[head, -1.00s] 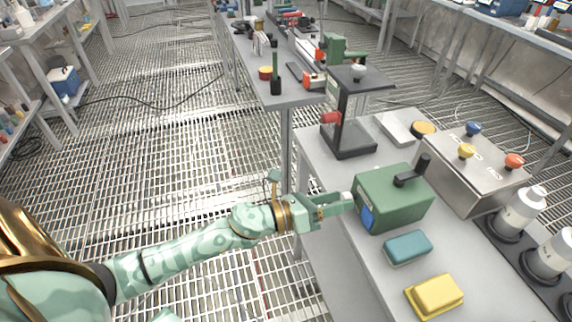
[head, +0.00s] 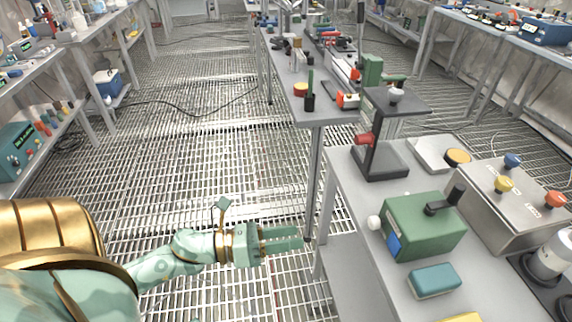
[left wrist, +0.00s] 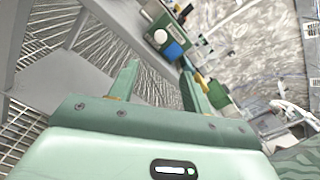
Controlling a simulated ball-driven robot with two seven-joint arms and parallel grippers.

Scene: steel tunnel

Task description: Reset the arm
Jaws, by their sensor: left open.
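My left arm comes in from the lower left in the head view. Its pale green gripper (head: 284,240) is over the grated floor, left of the near bench and apart from it. In the left wrist view the two fingers (left wrist: 160,82) are spread with nothing between them. The green box (head: 424,226) with a black handle and a white knob on its left side stands on the bench to the right of the gripper. My right gripper does not show.
The near bench (head: 345,205) holds a black stand (head: 380,160), a teal block (head: 434,281), a yellow block (head: 462,318) and a steel control box (head: 505,212) with coloured knobs. A farther bench (head: 300,108) carries several tools. The grated floor (head: 180,160) on the left is open.

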